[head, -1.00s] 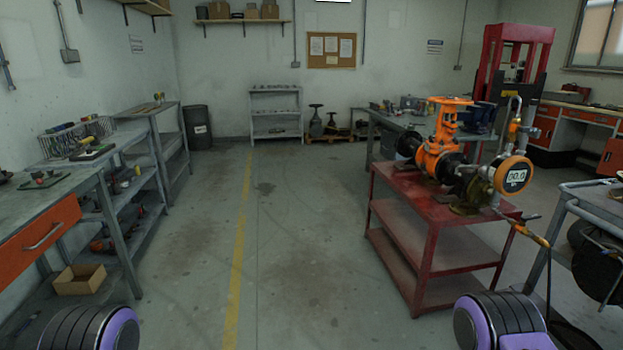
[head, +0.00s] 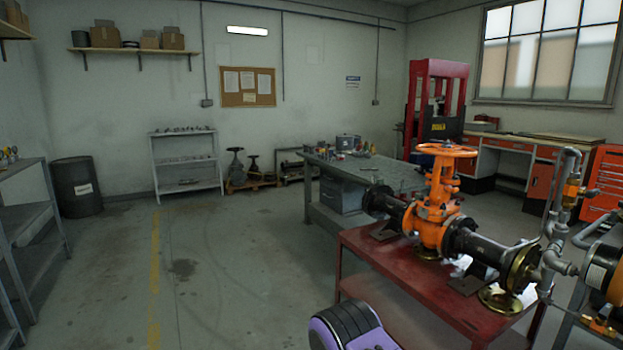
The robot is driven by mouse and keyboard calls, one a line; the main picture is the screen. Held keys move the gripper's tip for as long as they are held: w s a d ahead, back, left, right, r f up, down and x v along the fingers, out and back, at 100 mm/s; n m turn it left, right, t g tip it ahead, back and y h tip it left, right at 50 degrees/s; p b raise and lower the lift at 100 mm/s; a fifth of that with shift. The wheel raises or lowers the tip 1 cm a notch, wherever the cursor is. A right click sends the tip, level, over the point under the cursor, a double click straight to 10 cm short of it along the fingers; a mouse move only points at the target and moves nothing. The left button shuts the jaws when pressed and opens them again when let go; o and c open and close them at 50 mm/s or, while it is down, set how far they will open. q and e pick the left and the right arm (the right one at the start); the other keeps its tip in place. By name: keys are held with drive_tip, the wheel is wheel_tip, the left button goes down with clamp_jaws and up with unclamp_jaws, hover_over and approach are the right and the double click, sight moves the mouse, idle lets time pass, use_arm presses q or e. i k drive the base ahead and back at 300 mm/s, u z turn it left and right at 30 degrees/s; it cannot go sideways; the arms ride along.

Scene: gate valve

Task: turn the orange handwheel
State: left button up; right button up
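The orange handwheel (head: 447,150) sits level on top of an orange gate valve (head: 437,214) in the head view, right of centre. The valve is in a dark pipe run with brass-coloured flanges, mounted on a red table (head: 377,258). A purple and black part of my own arm shows at the bottom centre, in front of the table and well short of the handwheel. Neither gripper is in view, and nothing of mine touches the handwheel.
Grey pipework with an orange-rimmed gauge (head: 603,270) stands at the right edge. A grey workbench (head: 348,178) is behind the red table. A shelf (head: 186,163) and a dark barrel (head: 76,187) are at the back left. The floor left of the table is clear.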

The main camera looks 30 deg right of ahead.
sight(440, 149)
drive_tip(key=z, duration=0.25)
drive_tip(key=i, duration=1.05)
drive_tip(key=z, duration=1.55)
drive_tip(key=i, duration=0.85)
drive_tip(key=z, duration=0.9)
